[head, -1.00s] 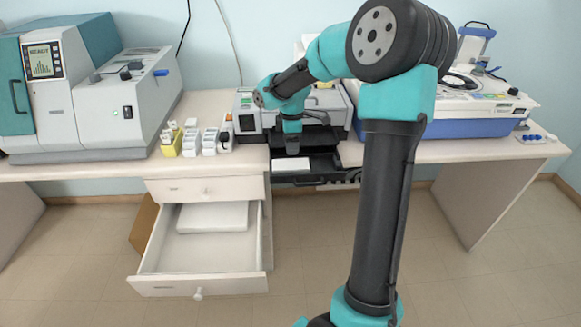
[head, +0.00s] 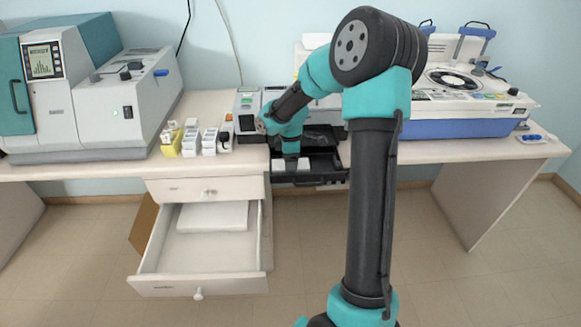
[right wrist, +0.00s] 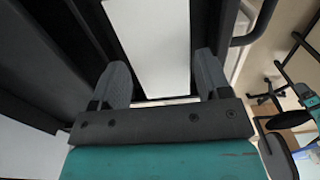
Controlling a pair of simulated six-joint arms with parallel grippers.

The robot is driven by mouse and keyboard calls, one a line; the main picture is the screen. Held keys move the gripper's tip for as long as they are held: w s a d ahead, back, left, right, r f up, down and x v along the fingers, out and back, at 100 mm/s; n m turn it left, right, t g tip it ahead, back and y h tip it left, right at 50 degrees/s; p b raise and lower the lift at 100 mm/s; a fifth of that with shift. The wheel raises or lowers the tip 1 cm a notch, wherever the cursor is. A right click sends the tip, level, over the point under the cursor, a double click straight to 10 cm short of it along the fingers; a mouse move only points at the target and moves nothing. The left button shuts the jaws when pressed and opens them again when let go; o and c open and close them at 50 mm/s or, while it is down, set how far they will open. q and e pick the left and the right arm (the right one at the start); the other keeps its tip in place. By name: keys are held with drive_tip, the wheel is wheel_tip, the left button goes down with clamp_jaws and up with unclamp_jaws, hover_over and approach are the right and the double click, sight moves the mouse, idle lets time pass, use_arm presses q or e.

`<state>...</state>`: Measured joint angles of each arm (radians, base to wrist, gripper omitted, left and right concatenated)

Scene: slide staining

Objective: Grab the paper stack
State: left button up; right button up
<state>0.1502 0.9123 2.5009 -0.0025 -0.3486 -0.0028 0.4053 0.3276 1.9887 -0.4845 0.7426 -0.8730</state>
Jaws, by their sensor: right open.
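A white paper stack (head: 303,165) lies in the black pulled-out tray of the printer-like machine, at the front edge of the bench. My right gripper (head: 291,159) is over this tray and partly hides the paper in the head view. In the right wrist view, my open right gripper (right wrist: 158,78) has its two grey fingers at either side of the white stack (right wrist: 152,45). I cannot tell whether the fingers touch it. A second white stack (head: 212,216) lies in the open drawer. My left gripper is not in view.
The black tray (head: 331,162) has dark walls close around my right gripper. The open drawer (head: 190,255) sits below the bench on the left. Small bottles and boxes (head: 190,138) stand left of the machine. A blue-white device (head: 460,122) stands at right.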

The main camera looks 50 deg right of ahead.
drive_tip(key=shift+f, duration=0.75)
drive_tip(key=shift+c, duration=0.3)
drive_tip(key=c, duration=0.6)
drive_tip(key=shift+o, duration=0.2)
drive_tip(key=shift+r, duration=0.25)
wheel_tip(320, 180, up, 2)
drive_tip(key=shift+s+a+r, duration=0.25)
drive_tip(key=shift+r, duration=0.4)
drive_tip(key=s+a+r, duration=0.1)
drive_tip(key=s+a, duration=0.9)
drive_tip(key=a, duration=0.1)
drive_tip(key=shift+a+r, duration=0.15)
drive_tip(key=shift+a, duration=0.15)
